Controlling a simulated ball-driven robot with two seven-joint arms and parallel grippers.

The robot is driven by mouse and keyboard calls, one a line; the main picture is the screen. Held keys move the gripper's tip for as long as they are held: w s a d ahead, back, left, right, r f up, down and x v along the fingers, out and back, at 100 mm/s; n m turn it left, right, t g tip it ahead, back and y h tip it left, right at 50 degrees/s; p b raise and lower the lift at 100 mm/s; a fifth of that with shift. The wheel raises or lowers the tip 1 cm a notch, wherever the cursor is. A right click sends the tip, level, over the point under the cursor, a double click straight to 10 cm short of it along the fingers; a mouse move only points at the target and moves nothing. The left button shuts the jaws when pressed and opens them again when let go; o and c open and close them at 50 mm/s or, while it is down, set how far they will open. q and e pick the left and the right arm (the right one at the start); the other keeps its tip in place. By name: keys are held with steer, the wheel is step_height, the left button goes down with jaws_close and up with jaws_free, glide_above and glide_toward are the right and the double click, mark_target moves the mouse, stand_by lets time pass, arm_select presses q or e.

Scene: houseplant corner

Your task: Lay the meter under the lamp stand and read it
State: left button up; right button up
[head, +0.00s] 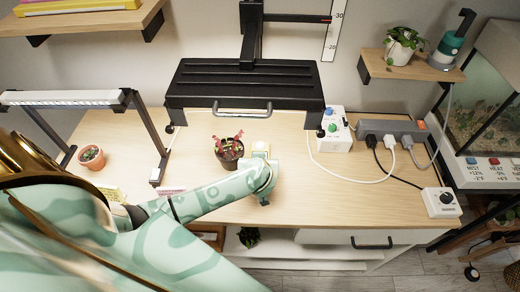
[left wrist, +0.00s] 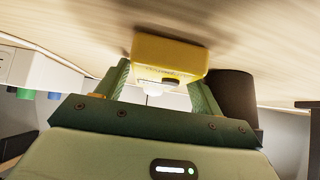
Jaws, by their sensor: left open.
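The yellow meter (left wrist: 168,52) lies on the wood table top in the left wrist view, between the tips of my left gripper (left wrist: 160,82). The fingers are open on either side of it; I cannot tell if they touch it. In the head view my left gripper (head: 262,158) is at the middle of the table, and a pale yellow bit of the meter (head: 261,144) shows just beyond it. Its reading cannot be made out. The lamp stand (head: 62,98), a white light bar on dark legs, stands at the table's left side. My right gripper is out of view.
A dark pot with a red plant (head: 229,152) stands close left of my gripper. A terracotta pot (head: 91,157) is near the lamp stand. A black raised platform (head: 244,82) hangs behind. A white knobbed box (head: 335,130), power strip (head: 392,132) and cables occupy the right.

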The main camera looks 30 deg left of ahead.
arm_select(q)
steer(key=c, duration=0.9)
steer(key=shift+r, duration=0.1)
